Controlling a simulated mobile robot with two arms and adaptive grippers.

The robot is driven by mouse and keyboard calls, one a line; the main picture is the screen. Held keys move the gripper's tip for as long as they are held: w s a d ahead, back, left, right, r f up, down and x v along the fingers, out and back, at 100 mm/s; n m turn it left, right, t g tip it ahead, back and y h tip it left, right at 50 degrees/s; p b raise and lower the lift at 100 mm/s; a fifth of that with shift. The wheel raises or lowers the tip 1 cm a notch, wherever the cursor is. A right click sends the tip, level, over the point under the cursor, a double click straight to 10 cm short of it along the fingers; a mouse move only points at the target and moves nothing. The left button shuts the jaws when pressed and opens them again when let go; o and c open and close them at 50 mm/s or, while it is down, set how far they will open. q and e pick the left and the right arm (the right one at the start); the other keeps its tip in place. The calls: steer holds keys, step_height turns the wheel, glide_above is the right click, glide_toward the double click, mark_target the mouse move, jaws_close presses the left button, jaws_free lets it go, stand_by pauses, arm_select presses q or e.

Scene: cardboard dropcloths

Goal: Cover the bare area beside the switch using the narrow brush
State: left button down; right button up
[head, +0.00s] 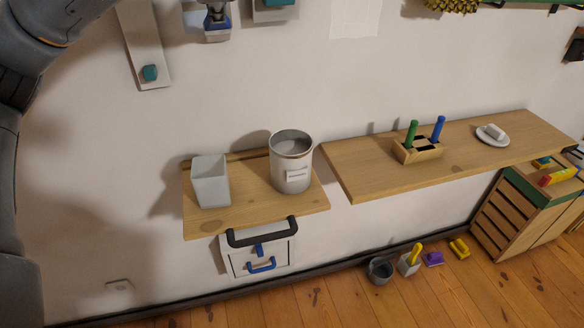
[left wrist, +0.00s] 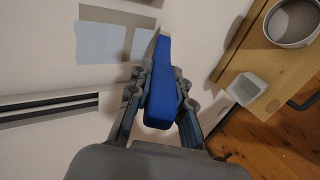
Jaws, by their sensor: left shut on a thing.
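In the left wrist view my left gripper (left wrist: 150,88) is shut on the blue handle of the narrow brush (left wrist: 163,90). The brush points up the picture, with its pale tip near the wall. Whether the tip touches the wall I cannot tell. Left of the tip, a grey-blue patch (left wrist: 100,42) with a paler edge shows on the white wall. In the head view my left arm enters at the upper left; its gripper is not clearly made out. My right gripper is not in view. I cannot surely identify the switch.
A shelf (head: 215,222) holds a white cup (head: 210,182) and a metal can (head: 291,165). A longer shelf (head: 360,182) holds a wooden holder (head: 418,151) and a plate (head: 492,139). A grey pot (head: 380,270) stands on the floor near a crate (head: 510,215).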

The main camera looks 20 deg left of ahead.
arm_select(q)
steer(key=shift+w+a, duration=0.2)
steer(key=shift+w, duration=0.1)
steer(key=shift+r, duration=0.1)
